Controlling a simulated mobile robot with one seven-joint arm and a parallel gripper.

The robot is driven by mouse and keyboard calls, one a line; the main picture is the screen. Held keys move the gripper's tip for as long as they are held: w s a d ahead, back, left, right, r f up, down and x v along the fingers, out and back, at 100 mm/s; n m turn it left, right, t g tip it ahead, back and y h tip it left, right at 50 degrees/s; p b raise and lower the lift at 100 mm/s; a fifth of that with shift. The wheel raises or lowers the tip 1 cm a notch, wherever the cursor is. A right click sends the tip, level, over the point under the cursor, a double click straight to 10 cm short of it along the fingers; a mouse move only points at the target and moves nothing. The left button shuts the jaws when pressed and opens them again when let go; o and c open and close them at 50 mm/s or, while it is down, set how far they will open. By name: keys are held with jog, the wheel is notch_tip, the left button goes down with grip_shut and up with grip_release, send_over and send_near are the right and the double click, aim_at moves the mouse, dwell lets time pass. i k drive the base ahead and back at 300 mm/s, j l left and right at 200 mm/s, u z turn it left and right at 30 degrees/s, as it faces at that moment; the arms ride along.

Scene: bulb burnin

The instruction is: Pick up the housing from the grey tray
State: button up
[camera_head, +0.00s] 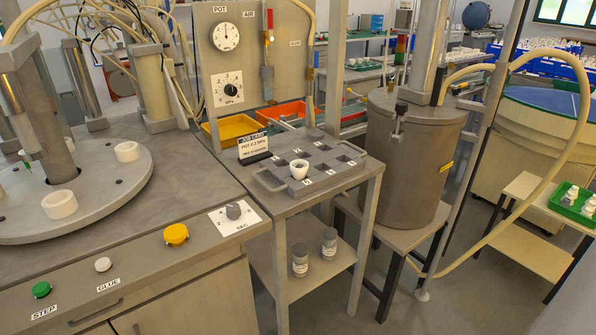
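The grey tray (266,184) lies on a small grey side table, right of the large workbench. It has several square pockets with small white labels. One white cup-shaped housing (299,170) sits upright in the tray, toward its front left. The other pockets that I can see look empty. My gripper is not in view, so I cannot see its state.
A job card (254,147) stands behind the tray's left side. A round turntable (105,190) with white rings is at the left. A large pressure pot (402,150) stands close on the right. Two jars (329,243) stand on the lower shelf.

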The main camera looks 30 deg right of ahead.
aim_at(299, 174)
jog(key=i+l, duration=0.2)
jog(key=l, duration=0.15)
jog(key=i+l, duration=0.35)
jog(key=l, duration=0.3)
jog(key=i+l, duration=0.2)
jog(key=l, duration=0.15)
